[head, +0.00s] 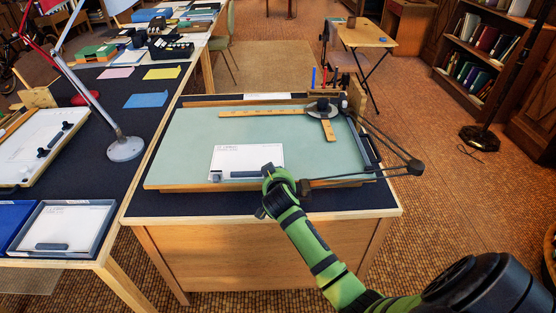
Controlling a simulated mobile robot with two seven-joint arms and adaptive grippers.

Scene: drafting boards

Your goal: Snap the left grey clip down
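A pale green drafting board (190,140) lies on the dark-topped desk. A white sheet (240,158) lies near its front edge. A small grey clip (217,176) sits at the sheet's lower left corner; I cannot tell whether it is up or down. A dark grey bar (244,174) lies along the sheet's lower edge. My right gripper (270,182), on a green arm from the lower right, is over the board's front edge, at the sheet's lower right corner and to the right of the clip. Its fingers are too small and overlapped to read. My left gripper is not in view.
A jointed drafting arm with wooden rulers (262,113) and a round head (322,109) occupies the board's back right; its dark linkage (395,150) reaches past the right edge. A lamp base (124,149) stands on the left table. The board's left part is clear.

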